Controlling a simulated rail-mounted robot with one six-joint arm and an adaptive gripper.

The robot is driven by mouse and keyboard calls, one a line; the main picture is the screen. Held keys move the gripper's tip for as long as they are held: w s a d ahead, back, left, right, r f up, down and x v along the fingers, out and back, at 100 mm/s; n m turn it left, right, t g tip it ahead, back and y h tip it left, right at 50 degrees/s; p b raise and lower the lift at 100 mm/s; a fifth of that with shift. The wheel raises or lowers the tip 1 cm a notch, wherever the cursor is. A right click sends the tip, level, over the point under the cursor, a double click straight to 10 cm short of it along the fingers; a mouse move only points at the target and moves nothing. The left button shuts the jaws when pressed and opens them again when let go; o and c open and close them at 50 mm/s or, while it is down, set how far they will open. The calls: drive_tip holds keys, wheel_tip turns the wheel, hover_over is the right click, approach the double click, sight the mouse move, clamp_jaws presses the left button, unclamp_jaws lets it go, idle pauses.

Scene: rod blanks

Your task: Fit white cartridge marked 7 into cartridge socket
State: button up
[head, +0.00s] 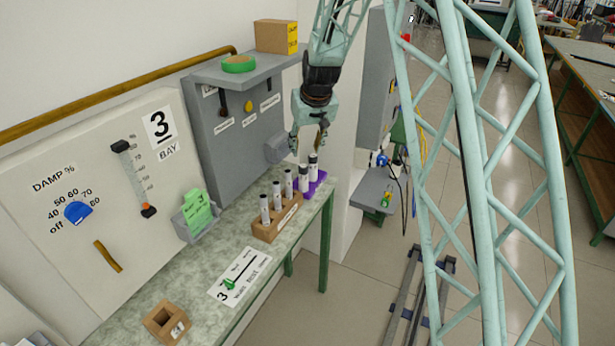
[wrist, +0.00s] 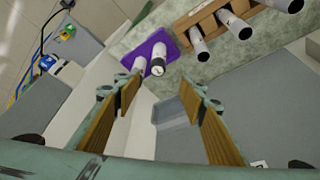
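Three more white cartridges (head: 277,199) stand in a wooden rack (head: 268,233). No number on any cartridge is legible, so I cannot tell which is 7. My gripper (head: 309,137) is open and empty above the tray, apart from the cartridges; its fingers (wrist: 160,92) show in the wrist view. A brown square-holed block (head: 166,323) may be the socket.
A grey cabinet (head: 236,135) and a control panel (head: 90,215) stand along the back of the bench. A green-card holder (head: 196,216) is at the panel's foot. A white label plate (head: 239,275) lies between rack and block. A grey box (head: 277,149) juts out beside my gripper.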

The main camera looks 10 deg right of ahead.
sight(304, 166)
drive_tip(key=shift+w+d+f, duration=0.15)
drive_tip(key=shift+w+f, duration=0.2)
drive_tip(key=shift+f, duration=0.05)
drive_tip(key=shift+f, duration=0.15)
drive_tip(key=shift+x, duration=4.2)
drive_tip(key=shift+w, duration=0.1)
drive_tip(key=shift+x, duration=2.5)
drive_tip(key=shift+d, duration=0.15)
drive_tip(key=shift+c, duration=0.7)
drive_tip(key=c, duration=0.8)
